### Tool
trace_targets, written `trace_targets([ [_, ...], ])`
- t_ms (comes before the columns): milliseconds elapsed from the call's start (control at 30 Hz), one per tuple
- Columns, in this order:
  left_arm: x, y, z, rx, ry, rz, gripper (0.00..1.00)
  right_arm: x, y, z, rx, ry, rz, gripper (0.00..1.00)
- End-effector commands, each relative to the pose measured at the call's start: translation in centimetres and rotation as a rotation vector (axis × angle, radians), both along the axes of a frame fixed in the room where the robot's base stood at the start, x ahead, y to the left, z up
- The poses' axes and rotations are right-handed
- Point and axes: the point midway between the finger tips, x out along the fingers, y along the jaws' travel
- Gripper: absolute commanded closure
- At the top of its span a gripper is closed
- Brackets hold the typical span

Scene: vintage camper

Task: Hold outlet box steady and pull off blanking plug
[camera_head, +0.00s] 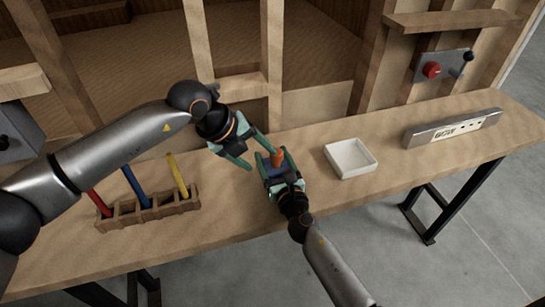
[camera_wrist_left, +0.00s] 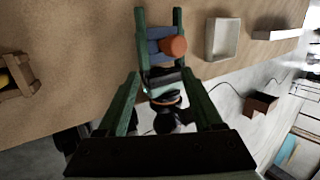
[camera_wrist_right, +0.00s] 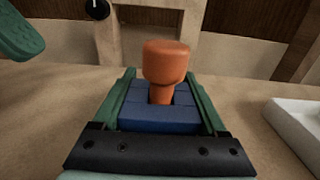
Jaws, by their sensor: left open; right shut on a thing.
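The blue outlet box (camera_wrist_right: 158,112) sits on the bench between the fingers of my right gripper (camera_wrist_right: 160,100), which is shut on its sides. The orange blanking plug (camera_wrist_right: 165,65) stands upright in the top of the box, with its wide head above it. In the head view the plug (camera_head: 278,156) shows between the green fingers of my right gripper (camera_head: 272,162). My left gripper (camera_head: 247,152) is open and empty, above and to the left of the box. In the left wrist view the plug (camera_wrist_left: 174,47) lies beyond the open fingers, apart from them.
A white open tray (camera_head: 350,172) stands right of the box. A grey level-like bar (camera_head: 453,129) lies further right. A wooden rack (camera_head: 150,212) with red, blue and yellow handled tools stands at the left. A wooden wall frame rises behind the bench.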

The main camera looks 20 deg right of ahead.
Motion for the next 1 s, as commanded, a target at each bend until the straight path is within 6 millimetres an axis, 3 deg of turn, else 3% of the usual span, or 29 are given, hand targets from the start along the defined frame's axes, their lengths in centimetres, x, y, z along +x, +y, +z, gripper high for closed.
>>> trace_targets([
  [300,-0.6,0.3,0.2,0.075,-0.481,-0.538,0.32,0.0,0.0,0.0,0.0,0.0,0.0,0.93],
  [500,-0.6,0.5,0.9,0.141,-0.707,-0.751,0.32,0.0,0.0,0.0,0.0,0.0,0.0,0.93],
  [767,-0.4,0.4,0.9,0.178,-0.804,-0.839,0.32,0.0,0.0,0.0,0.0,0.0,0.0,0.93],
  [1000,0.6,-1.2,-1.1,0.176,-0.801,-0.838,0.32,0.0,0.0,0.0,-0.001,0.0,0.0,0.93],
])
